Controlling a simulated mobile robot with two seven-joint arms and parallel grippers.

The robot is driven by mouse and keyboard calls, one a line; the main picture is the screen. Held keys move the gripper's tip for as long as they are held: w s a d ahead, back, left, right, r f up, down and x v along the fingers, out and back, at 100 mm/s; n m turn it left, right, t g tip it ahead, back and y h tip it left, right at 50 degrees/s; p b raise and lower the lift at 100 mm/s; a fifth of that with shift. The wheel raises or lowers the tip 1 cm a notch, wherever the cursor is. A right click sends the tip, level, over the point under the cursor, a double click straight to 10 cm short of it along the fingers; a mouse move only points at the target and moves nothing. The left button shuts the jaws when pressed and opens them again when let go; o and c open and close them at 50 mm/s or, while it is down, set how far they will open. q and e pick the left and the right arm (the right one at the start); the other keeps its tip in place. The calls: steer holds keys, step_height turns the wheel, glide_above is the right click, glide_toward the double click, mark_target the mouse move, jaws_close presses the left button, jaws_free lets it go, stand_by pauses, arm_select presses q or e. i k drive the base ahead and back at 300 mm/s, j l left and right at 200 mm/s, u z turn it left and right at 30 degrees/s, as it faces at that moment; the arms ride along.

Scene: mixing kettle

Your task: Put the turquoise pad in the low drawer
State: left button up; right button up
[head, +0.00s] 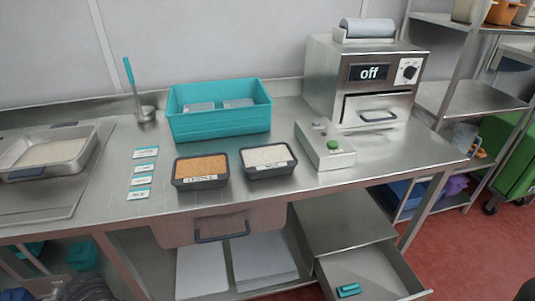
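A small turquoise pad (348,290) with dark parts lies inside the low drawer (385,270), near its front left. The low drawer is pulled out below the right part of the steel table, under a steel cabinet top (340,217). Nothing is seen touching the pad. Neither of my grippers can be made out. Dark shapes at the bottom left and bottom right edges are cut off and too unclear to name.
A turquoise crate (220,123), two dark trays (201,184) (268,174) and a button box (325,158) stand on the steel table (110,195). A machine reading "off" (365,72) stands behind. A handled upper drawer (220,222) is shut.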

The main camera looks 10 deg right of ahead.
mark_target(366, 279)
steer(key=l, duration=0.5)
steer(key=l+z, duration=0.1)
steer(key=l, duration=0.45)
steer(key=i+l+z, duration=0.1)
steer(key=l, duration=0.4)
steer(key=i+l, duration=0.1)
steer(key=l, duration=0.4)
steer(key=l+z, duration=0.1)
steer(key=l, duration=0.45)
steer(key=i+l, duration=0.15)
steer(key=l, duration=0.35)
steer(key=i+l+z, duration=0.1)
steer(key=l, duration=0.4)
steer(key=i+l, duration=0.1)
steer(key=l, duration=0.4)
steer(key=z, duration=0.05)
